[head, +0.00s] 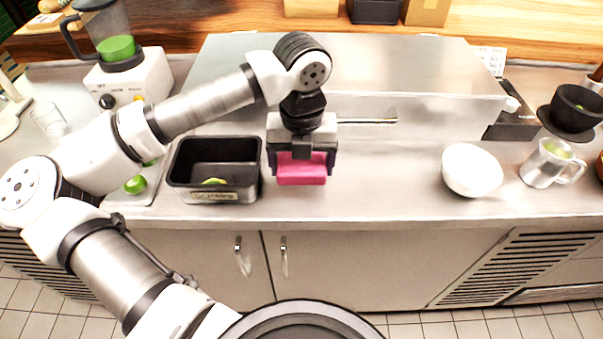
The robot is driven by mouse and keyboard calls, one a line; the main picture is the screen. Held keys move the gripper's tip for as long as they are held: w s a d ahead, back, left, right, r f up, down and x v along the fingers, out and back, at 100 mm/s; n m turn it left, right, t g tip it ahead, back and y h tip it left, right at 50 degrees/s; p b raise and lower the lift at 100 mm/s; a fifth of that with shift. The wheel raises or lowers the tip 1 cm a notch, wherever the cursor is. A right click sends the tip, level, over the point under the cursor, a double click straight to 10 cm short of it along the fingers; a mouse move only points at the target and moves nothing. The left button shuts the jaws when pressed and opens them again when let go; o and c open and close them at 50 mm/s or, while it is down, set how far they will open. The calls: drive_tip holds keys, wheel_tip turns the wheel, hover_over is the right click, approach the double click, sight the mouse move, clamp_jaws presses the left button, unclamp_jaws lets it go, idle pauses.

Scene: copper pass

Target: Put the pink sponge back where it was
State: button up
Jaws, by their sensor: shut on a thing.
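The pink sponge (301,173) is in my gripper (302,167). My gripper points down and is shut on the sponge, with a dark finger on either side of it. The sponge is over the steel counter, just right of the black tin. I cannot tell whether its underside touches the counter.
The black tin (187,187) with something green inside stands left of the sponge. A long steel box with a bar handle (368,121) is behind. A white bowl (471,170) and a metal mug (545,165) stand right. Counter between sponge and bowl is clear.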

sight(302, 190)
wheel_tip(302, 190, down, 4)
drive_tip(key=shift+f+p, duration=0.1)
drive_tip(key=shift+p, duration=0.3)
drive_tip(key=shift+f, duration=0.2)
drive_tip(key=shift+f+b, duration=0.25)
drive_tip(key=shift+b, duration=0.1)
drive_tip(key=o, duration=0.8)
drive_tip(key=shift+r, duration=0.15)
drive_tip(key=shift+c, duration=0.2)
drive_tip(key=shift+r, duration=0.1)
